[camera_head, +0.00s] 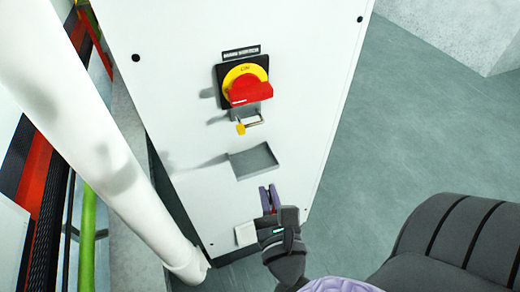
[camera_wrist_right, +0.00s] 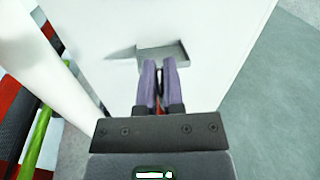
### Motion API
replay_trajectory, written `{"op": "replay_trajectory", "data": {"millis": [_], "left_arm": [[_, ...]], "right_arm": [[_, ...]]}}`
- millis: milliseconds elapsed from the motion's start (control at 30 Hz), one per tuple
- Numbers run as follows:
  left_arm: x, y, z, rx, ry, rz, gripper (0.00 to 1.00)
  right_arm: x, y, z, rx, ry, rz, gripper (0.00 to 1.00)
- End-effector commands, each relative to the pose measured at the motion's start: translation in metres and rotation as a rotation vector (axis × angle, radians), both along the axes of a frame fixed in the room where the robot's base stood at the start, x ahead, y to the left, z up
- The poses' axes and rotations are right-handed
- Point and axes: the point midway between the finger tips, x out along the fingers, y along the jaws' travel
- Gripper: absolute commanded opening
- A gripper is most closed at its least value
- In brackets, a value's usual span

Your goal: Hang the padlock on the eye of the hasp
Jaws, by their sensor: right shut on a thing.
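The hasp (camera_head: 250,118) is a small metal bracket with a yellow tab (camera_head: 240,128), on the white cabinet front just under the red and yellow rotary switch (camera_head: 246,87). My right gripper (camera_head: 269,199) is below the hasp and the shallow tray, its purple fingers pointing toward the panel. In the right wrist view (camera_wrist_right: 160,84) the fingers are nearly together, shut on a thin dark and reddish thing. This appears to be the padlock (camera_wrist_right: 159,86), mostly hidden between the fingers. My left gripper is not in view.
A shallow grey tray (camera_head: 274,157) juts from the panel between the hasp and my right gripper; it looks empty. A small white box (camera_head: 245,235) sits lower on the panel. A thick white pipe (camera_head: 110,150) stands at the left. Open floor (camera_head: 410,130) lies at the right.

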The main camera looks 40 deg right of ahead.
Motion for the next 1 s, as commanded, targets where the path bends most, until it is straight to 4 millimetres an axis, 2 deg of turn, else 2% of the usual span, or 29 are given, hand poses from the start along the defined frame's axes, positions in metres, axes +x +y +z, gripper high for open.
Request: {"op": "replay_trajectory", "data": {"millis": [100, 233, 467, 667, 1000], "left_arm": [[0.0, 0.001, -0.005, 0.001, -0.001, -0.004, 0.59], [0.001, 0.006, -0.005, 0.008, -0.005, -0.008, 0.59], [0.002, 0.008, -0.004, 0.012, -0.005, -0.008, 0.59], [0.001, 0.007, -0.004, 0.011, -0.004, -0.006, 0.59], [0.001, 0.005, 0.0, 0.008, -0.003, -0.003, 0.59]], "right_arm": [[-0.014, 0.006, -0.002, 0.0, 0.002, 0.002, 0.0], [-0.019, 0.008, 0.0, 0.0, -0.001, 0.0, 0.0], [-0.019, 0.008, 0.001, -0.001, -0.001, 0.006, 0.0], [-0.019, 0.008, 0.0, -0.003, 0.0, 0.172, 0.0], [-0.012, 0.007, 0.002, -0.002, -0.002, 0.172, 0.0]]}}
